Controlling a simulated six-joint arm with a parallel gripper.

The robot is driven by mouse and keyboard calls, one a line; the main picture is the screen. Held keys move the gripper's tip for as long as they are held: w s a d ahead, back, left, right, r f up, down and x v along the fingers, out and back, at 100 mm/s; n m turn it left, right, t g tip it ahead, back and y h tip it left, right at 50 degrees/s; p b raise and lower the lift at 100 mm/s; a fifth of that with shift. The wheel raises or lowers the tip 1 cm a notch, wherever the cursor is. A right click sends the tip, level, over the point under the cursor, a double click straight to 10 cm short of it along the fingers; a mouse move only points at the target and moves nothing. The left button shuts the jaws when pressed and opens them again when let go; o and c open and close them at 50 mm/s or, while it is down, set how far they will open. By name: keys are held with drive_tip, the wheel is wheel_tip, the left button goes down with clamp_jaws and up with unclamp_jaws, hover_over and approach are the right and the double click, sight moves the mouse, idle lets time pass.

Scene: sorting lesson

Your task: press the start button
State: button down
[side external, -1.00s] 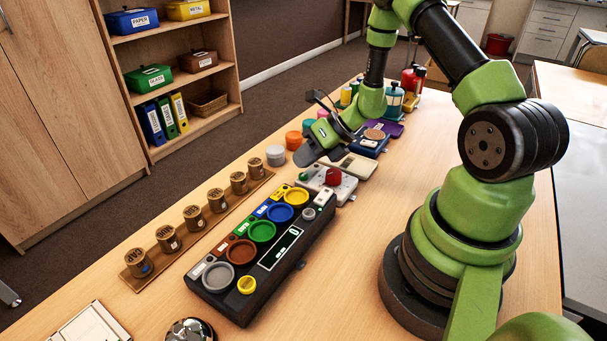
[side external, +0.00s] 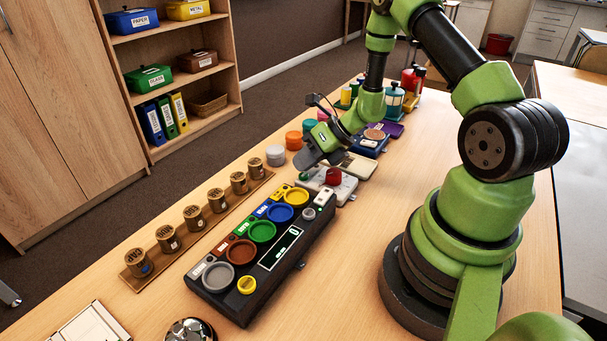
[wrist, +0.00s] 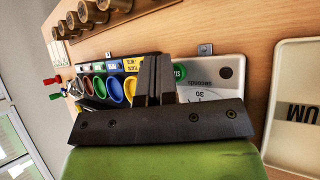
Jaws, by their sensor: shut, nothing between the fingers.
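The green start button (side external: 304,176) is on the left end of a white timer box (side external: 343,189), which also carries a red dome (side external: 333,177). In the wrist view the button (wrist: 179,72) shows as a green disc with white letters, partly hidden by my fingers. The white timer box (wrist: 228,72) there shows a dial and the word "seconds". My gripper (side external: 303,166) is shut and empty, its tips close above the button end of the box. In the wrist view my gripper (wrist: 158,70) has its fingers together just left of the button. I cannot tell whether it touches.
A black sorting tray (side external: 252,277) with coloured round wells stands in front of the timer box. A wooden strip (side external: 180,240) with several cork-like cups lies to its left. A cream tray (side external: 360,168) is just behind the box. Bare table lies to the right of the box.

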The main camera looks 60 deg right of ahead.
drive_tip(key=shift+f, duration=0.45)
idle(0.5)
drive_tip(key=shift+r, duration=0.9)
drive_tip(key=shift+r, duration=2.5)
